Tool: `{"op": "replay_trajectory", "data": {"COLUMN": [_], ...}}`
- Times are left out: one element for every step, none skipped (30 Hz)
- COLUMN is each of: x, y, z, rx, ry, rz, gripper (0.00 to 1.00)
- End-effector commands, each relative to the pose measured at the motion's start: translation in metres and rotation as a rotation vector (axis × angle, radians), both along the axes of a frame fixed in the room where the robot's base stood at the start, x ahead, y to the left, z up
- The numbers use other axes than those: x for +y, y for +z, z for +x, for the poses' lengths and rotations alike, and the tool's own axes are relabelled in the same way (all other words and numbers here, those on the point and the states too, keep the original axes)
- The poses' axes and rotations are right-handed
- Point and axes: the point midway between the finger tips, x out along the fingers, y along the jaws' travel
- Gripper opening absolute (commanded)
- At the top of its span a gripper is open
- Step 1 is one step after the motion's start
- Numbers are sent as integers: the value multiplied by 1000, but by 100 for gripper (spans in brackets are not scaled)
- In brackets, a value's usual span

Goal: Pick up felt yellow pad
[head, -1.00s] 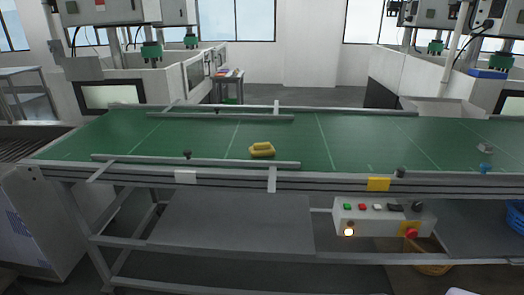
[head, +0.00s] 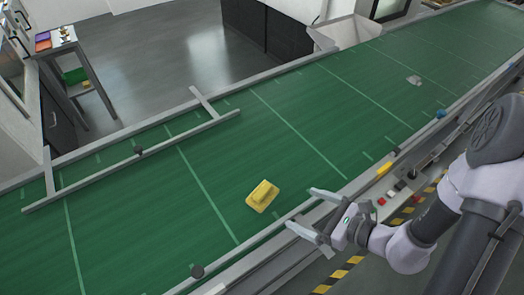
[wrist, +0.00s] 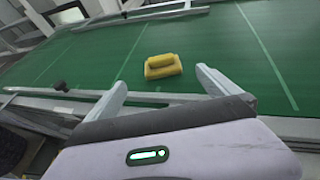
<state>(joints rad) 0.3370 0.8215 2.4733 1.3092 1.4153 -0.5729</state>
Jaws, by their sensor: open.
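The yellow felt pad (head: 262,196) lies on the green conveyor belt, a flat block with a raised grip on top. It also shows in the wrist view (wrist: 162,67), ahead of and between the fingertips. My gripper (head: 307,212) is open and empty. It is at the near edge of the belt, to the right of the pad and apart from it. In the wrist view my gripper's two fingers (wrist: 160,82) point toward the pad with a gap between them.
The green belt (head: 330,120) is mostly clear around the pad. A metal guide rail (head: 140,152) stands on the far left side. A small grey object (head: 414,80) and a blue item (head: 441,114) are farther right. A control box with buttons (head: 396,190) hangs on the near side.

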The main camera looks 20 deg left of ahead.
Motion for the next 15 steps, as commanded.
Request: {"op": "replay_trajectory", "data": {"x": [6,12,22,30,38,49,56,64,73,80,85,91,94,97,100], "y": [-5,-9,-15,-19,-23,-28,-31,-34,-39,-41,-44,-46,-47,-48,-50], "z": [2,5,8,11,15,19,23,26,31,33,35,39,41,42,43], "rx": [6,7,6,6,5,5,5,4,3,4,4,3,4,4,4], "ry": [-4,-3,0,2,2,2,2,3,2,3,3,0,0,-1,-2], "rz": [2,3,3,2,1,1,1,1,0,1,1,0,1,1,1], "gripper": [100,100,100,100,100,100,100,100,100,100,100,100,100,100,100]}}
